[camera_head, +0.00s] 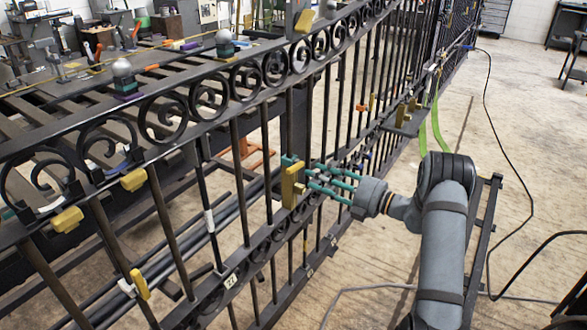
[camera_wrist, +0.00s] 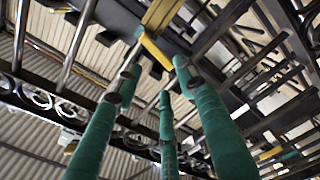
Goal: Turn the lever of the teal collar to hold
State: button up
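My gripper (camera_head: 312,176) has three long teal fingers pointing left at the gate. The fingers are spread apart and nothing shows held between them. Just beyond the tips is a yellow upright block (camera_head: 292,185) on the gate, with a small teal piece (camera_head: 288,160) at its upper edge. I cannot tell whether this is the teal collar or which part is its lever. In the wrist view the yellow block (camera_wrist: 155,50) shows at the top, beyond the spread fingers of my gripper (camera_wrist: 160,70). Contact between tips and block cannot be made out.
The dark iron gate (camera_head: 236,150) with scrolls and bars runs diagonally across the head view. Other yellow blocks (camera_head: 133,180) sit along it. Green straps (camera_head: 438,130) hang behind my arm. Cables (camera_head: 487,110) lie on the floor at right. Tool-covered benches stand at the back left.

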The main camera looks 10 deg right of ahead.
aim_at(295, 169)
jog(key=b+x, duration=0.1)
jog(key=x, duration=0.7)
jog(key=shift+w+a+f, duration=0.1)
jog(key=shift+w+a, duration=0.1)
jog(key=shift+a, duration=0.15)
jog(key=shift+c, duration=0.4)
grip_shut()
